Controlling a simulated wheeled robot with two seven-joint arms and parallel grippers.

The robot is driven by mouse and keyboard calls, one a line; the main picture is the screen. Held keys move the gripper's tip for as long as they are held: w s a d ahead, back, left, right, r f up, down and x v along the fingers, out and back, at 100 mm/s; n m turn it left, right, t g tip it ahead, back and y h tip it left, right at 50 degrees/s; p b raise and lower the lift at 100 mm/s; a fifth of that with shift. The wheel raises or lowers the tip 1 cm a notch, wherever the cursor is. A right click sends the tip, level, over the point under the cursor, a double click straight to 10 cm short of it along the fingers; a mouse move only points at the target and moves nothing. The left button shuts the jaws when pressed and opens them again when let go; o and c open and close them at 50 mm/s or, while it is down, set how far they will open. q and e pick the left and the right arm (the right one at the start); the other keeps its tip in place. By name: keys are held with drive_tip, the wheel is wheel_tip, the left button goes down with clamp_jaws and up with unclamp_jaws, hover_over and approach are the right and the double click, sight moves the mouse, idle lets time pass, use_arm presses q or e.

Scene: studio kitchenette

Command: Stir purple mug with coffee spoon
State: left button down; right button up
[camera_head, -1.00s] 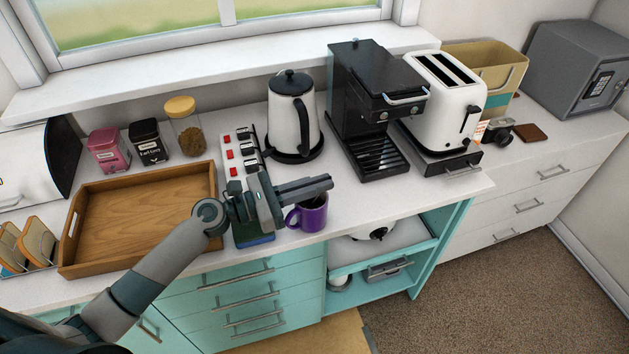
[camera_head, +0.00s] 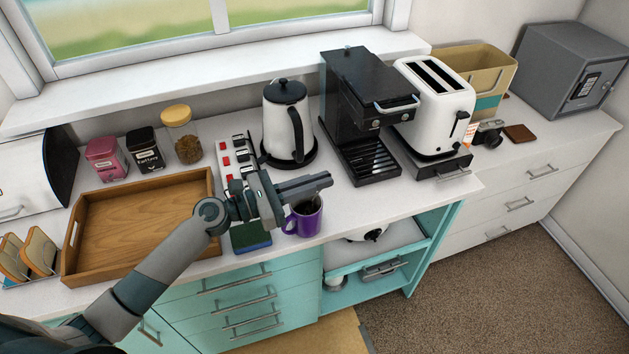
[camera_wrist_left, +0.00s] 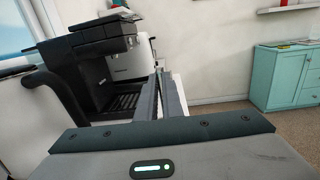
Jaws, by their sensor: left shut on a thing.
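The purple mug (camera_head: 304,220) stands upright on the white counter near its front edge, its handle toward the left. My left gripper (camera_head: 322,182) is directly above the mug, its fingers pointing right. In the left wrist view the gripper's fingers (camera_wrist_left: 165,92) lie close together. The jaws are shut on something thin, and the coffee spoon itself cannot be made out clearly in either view. The mug's opening is partly covered by the gripper, so its inside is mostly hidden. My right gripper is not seen.
A kettle (camera_head: 286,118) and a black coffee machine (camera_head: 345,100) stand behind the mug. A wooden tray (camera_head: 140,222) lies to the left. A sponge (camera_head: 250,237) lies beside the mug, near a power strip (camera_head: 226,158). Free counter lies right of the mug.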

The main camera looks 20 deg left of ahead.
use_arm(q)
drive_tip(key=shift+w+d+r+p, duration=0.25)
drive_tip(key=shift+d+r+p, duration=0.15)
drive_tip(key=shift+r+p, duration=0.7)
drive_tip(key=shift+w+d+r+p, duration=0.3)
drive_tip(key=shift+d+r+p, duration=0.05)
drive_tip(key=shift+r+p, duration=0.8)
drive_tip(key=shift+w+d+r+p, duration=0.25)
drive_tip(key=shift+d+r+p, duration=0.15)
drive_tip(key=shift+r+p, duration=0.7)
drive_tip(key=shift+r, duration=0.15)
drive_tip(key=shift+r, duration=2.35)
drive_tip(key=shift+s+a, duration=0.1)
